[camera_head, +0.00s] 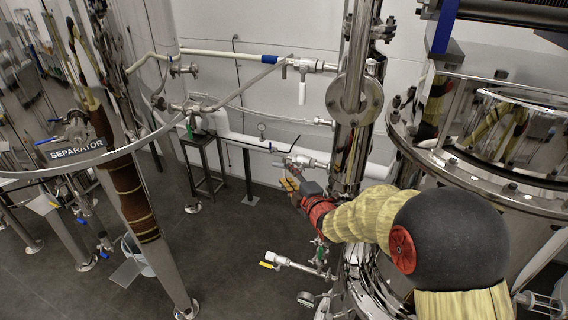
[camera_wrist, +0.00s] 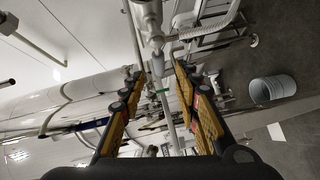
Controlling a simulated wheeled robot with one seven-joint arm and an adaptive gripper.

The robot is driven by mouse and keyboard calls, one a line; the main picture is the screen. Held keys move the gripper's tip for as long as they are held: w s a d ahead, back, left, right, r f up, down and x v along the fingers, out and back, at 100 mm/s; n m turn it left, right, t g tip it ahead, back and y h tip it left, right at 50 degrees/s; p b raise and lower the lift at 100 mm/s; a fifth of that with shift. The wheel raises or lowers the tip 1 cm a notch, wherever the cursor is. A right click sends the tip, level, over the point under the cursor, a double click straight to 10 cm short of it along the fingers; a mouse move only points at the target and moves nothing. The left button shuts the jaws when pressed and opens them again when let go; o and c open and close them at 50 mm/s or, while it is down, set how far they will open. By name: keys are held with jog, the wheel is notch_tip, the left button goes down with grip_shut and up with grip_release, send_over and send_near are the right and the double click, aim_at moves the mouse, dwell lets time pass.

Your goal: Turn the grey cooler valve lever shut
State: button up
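A metal valve (camera_head: 303,161) sits on a short horizontal pipe left of the shiny column in the head view. My gripper (camera_head: 289,183) is just below it and hides its lower part. In the wrist view a grey valve body (camera_wrist: 149,16) is at the top centre. A short grey lever-like piece (camera_wrist: 157,66) extends from it towards the gap between my fingertips. My gripper (camera_wrist: 157,76) is open, with yellow-padded fingers on both sides of that gap and nothing clamped. I cannot tell whether a finger touches the lever.
Another valve with a pale hanging lever (camera_head: 302,93) is higher up. A yellow-handled valve (camera_head: 271,263) is below. The shiny column (camera_head: 350,150) stands close right of my gripper. A bucket (camera_wrist: 272,89) stands on the floor. Grey floor (camera_head: 235,225) is open to the left.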

aim_at(283, 167)
jog(key=shift+w, duration=0.4)
jog(key=shift+p+x, duration=0.4)
jog(key=shift+x, duration=3.2)
jog(key=shift+a, duration=0.1)
jog(key=shift+c, duration=0.4)
jog(key=c, duration=0.7)
grip_shut()
